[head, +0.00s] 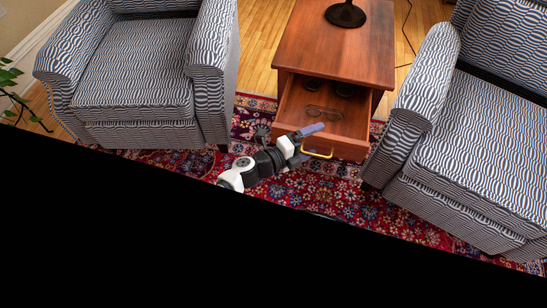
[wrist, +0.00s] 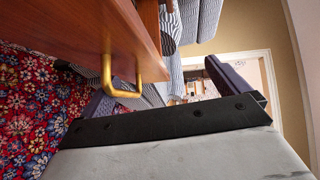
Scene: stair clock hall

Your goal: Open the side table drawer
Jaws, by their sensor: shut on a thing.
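The wooden side table (head: 335,45) stands between two armchairs in the head view. Its drawer (head: 331,143) is pulled out, with its inside showing. A pair of glasses (head: 325,113) and dark round items (head: 343,90) lie in it. The yellow, brass-like handle (head: 318,155) is on the drawer front, and it also shows in the wrist view (wrist: 127,93) below the wooden front (wrist: 125,25). My gripper (head: 305,146) is at the drawer front, shut on the handle. In the wrist view its fingers (wrist: 160,98) stand on either side of the handle; the exact contact is hard to see.
Striped armchairs stand close at left (head: 135,70) and right (head: 470,150) of the table. A patterned red rug (head: 340,195) covers the floor in front. A dark lamp base (head: 345,14) stands on the tabletop. A plant (head: 10,80) is at the far left.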

